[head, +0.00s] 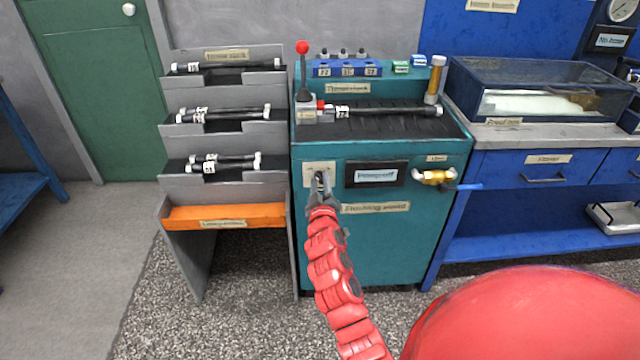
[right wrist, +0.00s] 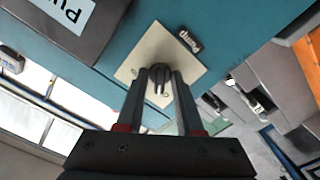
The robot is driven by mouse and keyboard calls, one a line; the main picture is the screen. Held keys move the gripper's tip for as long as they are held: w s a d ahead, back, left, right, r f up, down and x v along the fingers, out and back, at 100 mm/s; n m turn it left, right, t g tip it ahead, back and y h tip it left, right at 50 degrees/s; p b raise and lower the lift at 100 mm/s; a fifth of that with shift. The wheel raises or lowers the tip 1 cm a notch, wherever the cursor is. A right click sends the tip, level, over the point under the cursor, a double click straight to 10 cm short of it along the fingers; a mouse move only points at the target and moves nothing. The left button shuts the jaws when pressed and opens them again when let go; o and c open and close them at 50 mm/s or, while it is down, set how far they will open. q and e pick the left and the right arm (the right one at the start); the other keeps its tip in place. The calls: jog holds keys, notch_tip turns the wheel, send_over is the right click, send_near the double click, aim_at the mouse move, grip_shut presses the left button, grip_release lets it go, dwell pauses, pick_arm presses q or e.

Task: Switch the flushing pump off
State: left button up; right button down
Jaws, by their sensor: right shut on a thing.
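The flushing pump's switch is a dark rotary knob (right wrist: 158,76) on a pale square plate (head: 320,168), on the front of the teal flushing stand (head: 410,225). My left gripper is in neither view.
A dark display panel (head: 375,173) and a brass valve (head: 434,177) are right of the plate. A red-knobbed lever (head: 302,62) and a hose (head: 390,111) are on top. A grey hose rack (head: 226,185) stands left; a blue bench (head: 540,190) stands right.

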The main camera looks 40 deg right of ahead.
jog(key=shift+n, duration=0.9)
jog(key=c, duration=0.9)
grip_release()
jog(key=shift+o, duration=0.2)
jog(key=v, duration=1.7)
jog(key=shift+a, duration=0.2)
jog(key=shift+s, duration=0.1)
